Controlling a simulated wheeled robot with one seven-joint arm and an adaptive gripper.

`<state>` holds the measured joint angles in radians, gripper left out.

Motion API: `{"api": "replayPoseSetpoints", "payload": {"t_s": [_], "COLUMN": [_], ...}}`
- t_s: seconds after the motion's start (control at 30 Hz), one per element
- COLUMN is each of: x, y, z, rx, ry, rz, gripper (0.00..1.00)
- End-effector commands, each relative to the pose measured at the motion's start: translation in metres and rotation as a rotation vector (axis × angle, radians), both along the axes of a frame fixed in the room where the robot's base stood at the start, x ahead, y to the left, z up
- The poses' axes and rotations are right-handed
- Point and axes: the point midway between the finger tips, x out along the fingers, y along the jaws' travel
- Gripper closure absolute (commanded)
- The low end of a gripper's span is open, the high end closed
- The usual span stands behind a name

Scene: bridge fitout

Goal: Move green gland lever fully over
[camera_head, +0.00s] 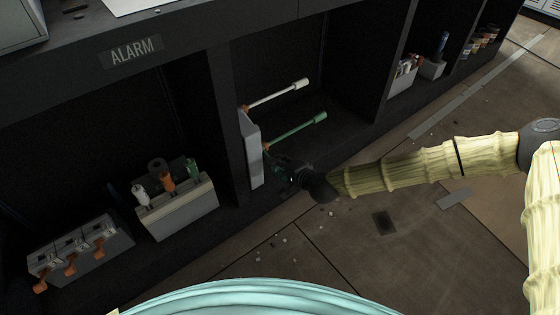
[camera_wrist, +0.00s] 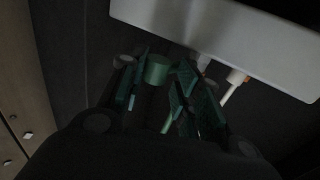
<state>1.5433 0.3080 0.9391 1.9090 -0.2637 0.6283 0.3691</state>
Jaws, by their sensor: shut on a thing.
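A grey lever housing (camera_head: 253,150) stands on the dark cabinet front. A green lever (camera_head: 297,131) with a thicker end sticks out from it to the right and slightly up, below a similar white lever (camera_head: 275,95). My gripper (camera_head: 283,170) is low beside the housing, under the green lever. In the wrist view, a green cylindrical part (camera_wrist: 157,69) sits between the fingers, and my gripper is shut on it. I cannot tell how this part joins the green lever. A paler green rod (camera_wrist: 167,119) shows lower between the fingers. The dark fingers hide much of the contact.
Small containers (camera_head: 432,68) stand in bays at the right. A cabinet divider (camera_head: 222,120) is left of the housing. The floor in front is mostly clear.

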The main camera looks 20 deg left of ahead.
Motion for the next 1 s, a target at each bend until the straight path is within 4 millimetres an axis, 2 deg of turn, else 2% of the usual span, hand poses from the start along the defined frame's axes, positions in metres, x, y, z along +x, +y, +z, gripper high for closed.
{"api": "replayPoseSetpoints", "payload": {"t_s": [0.23,0.67,0.7,0.87,1.0], "x": [0.002,-0.001,-0.001,-0.001,-0.001], "y": [0.006,0.000,-0.001,-0.001,-0.001], "z": [-0.011,-0.018,-0.018,-0.017,-0.015], "rx": [-0.004,-0.007,-0.008,-0.006,-0.005], "ry": [-0.001,0.009,0.010,0.010,0.008], "rz": [0.001,-0.002,-0.002,-0.001,-0.001], "gripper": [1.00,1.00,0.57,0.52,0.54]}}
